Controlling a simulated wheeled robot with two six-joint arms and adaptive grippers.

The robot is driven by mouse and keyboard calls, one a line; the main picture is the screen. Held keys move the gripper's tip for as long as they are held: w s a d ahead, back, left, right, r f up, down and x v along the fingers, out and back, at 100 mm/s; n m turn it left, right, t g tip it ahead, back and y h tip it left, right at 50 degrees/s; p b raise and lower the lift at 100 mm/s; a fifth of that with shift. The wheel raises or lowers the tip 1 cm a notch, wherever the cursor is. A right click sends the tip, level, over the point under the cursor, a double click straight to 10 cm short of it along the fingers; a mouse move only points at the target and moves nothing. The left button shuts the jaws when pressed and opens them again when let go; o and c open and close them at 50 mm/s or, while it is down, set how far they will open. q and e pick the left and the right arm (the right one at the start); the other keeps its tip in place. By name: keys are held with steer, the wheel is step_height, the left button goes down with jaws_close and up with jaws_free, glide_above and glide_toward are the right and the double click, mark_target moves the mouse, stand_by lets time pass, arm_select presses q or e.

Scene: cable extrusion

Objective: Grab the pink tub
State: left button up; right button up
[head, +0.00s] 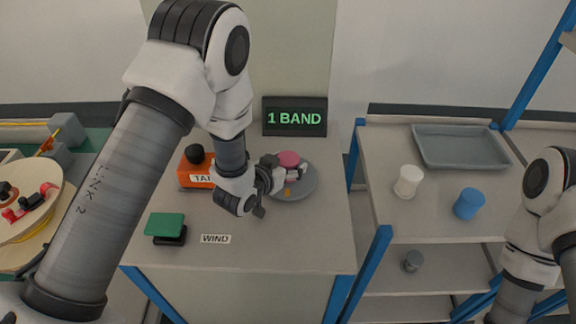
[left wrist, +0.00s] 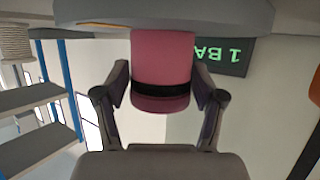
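The pink tub (head: 288,158) is at the grey round plate (head: 308,183) on the middle table, below the sign. In the left wrist view, the picture is upside down and the pink tub (left wrist: 163,58) fills the space between my fingers, with a dark band across it. My left gripper (head: 281,181) reaches in from the left. In the left wrist view the fingers of my left gripper (left wrist: 163,84) lie against both sides of the tub, with no clear gap. Whether the tub's base touches the plate is hard to tell. My right gripper is out of view; only its arm shows at right.
An orange box (head: 194,172) with a black knob and a green-topped block (head: 165,225) stand left of the plate. A "1 BAND" sign (head: 295,117) stands behind. On the right table are a white tub (head: 408,181), a blue tub (head: 468,203) and a grey tray (head: 461,147).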

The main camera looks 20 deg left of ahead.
arm_select(q)
steer(key=shift+f, duration=0.1)
steer(key=c, duration=0.5)
steer(key=shift+c, duration=0.2)
